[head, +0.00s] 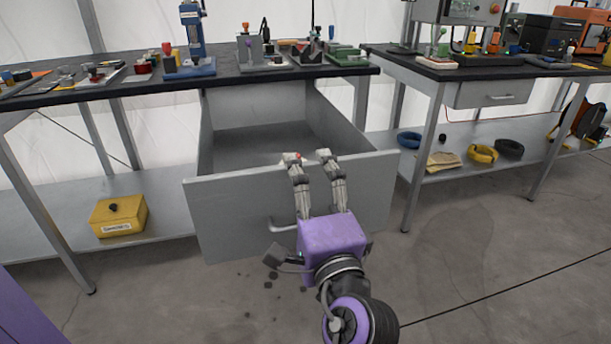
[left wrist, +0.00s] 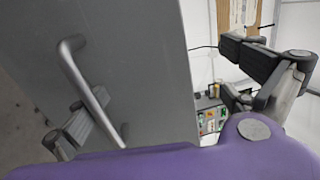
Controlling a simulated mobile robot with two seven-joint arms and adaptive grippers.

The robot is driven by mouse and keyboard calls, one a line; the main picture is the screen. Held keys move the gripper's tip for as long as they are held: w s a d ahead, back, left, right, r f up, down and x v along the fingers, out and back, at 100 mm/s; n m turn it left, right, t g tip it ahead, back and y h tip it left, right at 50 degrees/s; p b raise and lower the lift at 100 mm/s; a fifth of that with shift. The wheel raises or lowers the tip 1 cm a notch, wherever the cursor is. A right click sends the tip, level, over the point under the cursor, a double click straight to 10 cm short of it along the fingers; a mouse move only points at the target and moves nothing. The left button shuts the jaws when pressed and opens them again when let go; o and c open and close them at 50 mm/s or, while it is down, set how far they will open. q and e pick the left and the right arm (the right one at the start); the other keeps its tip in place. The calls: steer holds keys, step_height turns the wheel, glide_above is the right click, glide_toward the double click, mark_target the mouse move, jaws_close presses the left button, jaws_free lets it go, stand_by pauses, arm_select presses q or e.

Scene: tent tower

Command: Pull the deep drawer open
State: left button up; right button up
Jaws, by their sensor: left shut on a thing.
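The deep grey drawer (head: 190,215) hangs under the left bench and stands far out, its empty inside in view. Its bar handle (head: 279,224) is on the front panel, partly hidden behind my gripper. It also shows in the left wrist view (left wrist: 80,73), crossing close by one finger. My purple left gripper (head: 309,157) is in front of the panel, its fingers apart and reaching up to around the panel's top edge. My right gripper is in neither view.
The left bench top (head: 120,91) carries small tools and fixtures. A yellow box (head: 118,216) sits on the lower shelf at left. The right bench has a shut shallow drawer (head: 490,95). Bench legs stand on both sides of the deep drawer. The floor in front is open.

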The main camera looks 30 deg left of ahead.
arm_select(q)
steer(key=shift+s+d+r, duration=0.15)
steer(key=shift+r, duration=0.65)
steer(key=shift+b+v, duration=0.3)
steer(key=shift+v, duration=0.5)
steer(key=shift+s+d+f+b, duration=0.55)
steer(key=shift+d+f, duration=0.15)
steer(key=shift+f, duration=0.1)
steer(key=c, duration=0.8)
steer(key=o, duration=0.3)
steer(key=shift+s+d+r, duration=0.15)
steer(key=shift+s+d, duration=0.55)
steer(key=shift+o, duration=0.2)
steer(key=shift+s+d+b, duration=0.15)
steer(key=shift+d+b, duration=0.05)
steer(key=shift+b, duration=0.1)
steer(key=shift+v, duration=1.05)
steer(key=c, duration=0.7)
steer(key=shift+s+d+b, duration=0.15)
steer(key=shift+s+b, duration=0.1)
steer(key=shift+b, duration=0.05)
steer(key=c, duration=0.4)
steer(key=shift+s+d+f, duration=0.25)
steer(key=shift+f, duration=0.05)
steer(key=shift+c, duration=0.2)
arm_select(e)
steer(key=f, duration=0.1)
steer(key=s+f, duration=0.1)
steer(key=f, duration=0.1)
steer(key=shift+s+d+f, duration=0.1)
